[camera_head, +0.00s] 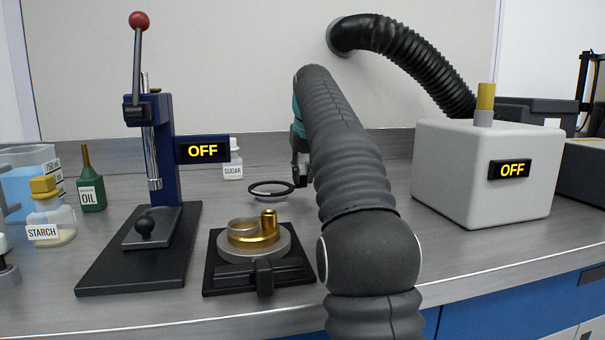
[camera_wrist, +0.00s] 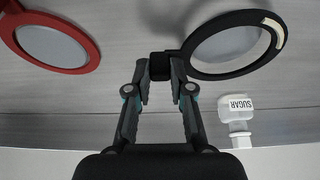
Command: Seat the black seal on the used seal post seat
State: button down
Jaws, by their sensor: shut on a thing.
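The black seal (camera_head: 252,190), a flat ring, is held level above the bench, left of my arm. In the wrist view the seal (camera_wrist: 222,75) has a pale patch on its rim and a black tab. My gripper (camera_head: 300,172) is shut on that tab; its fingers (camera_wrist: 160,84) show on both sides of it. A pale grey round piece (camera_head: 268,198) lies under the ring in the head view; I cannot tell whether they touch or whether it is the used seal post seat. A red ring (camera_wrist: 92,55) around a grey disc lies left in the wrist view.
A black-based fixture with a brass piece (camera_head: 253,232) stands in front of the seal. A blue lever press (camera_head: 165,150) is to its left and a grey box (camera_head: 484,175) to the right. A sugar bottle (camera_head: 233,160) stands behind; it also shows in the wrist view (camera_wrist: 236,112).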

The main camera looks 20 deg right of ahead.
jog(key=shift+f+b, duration=0.55)
jog(key=shift+f, duration=0.35)
jog(key=c, duration=0.9)
grip_release()
jog(key=shift+c, duration=0.2)
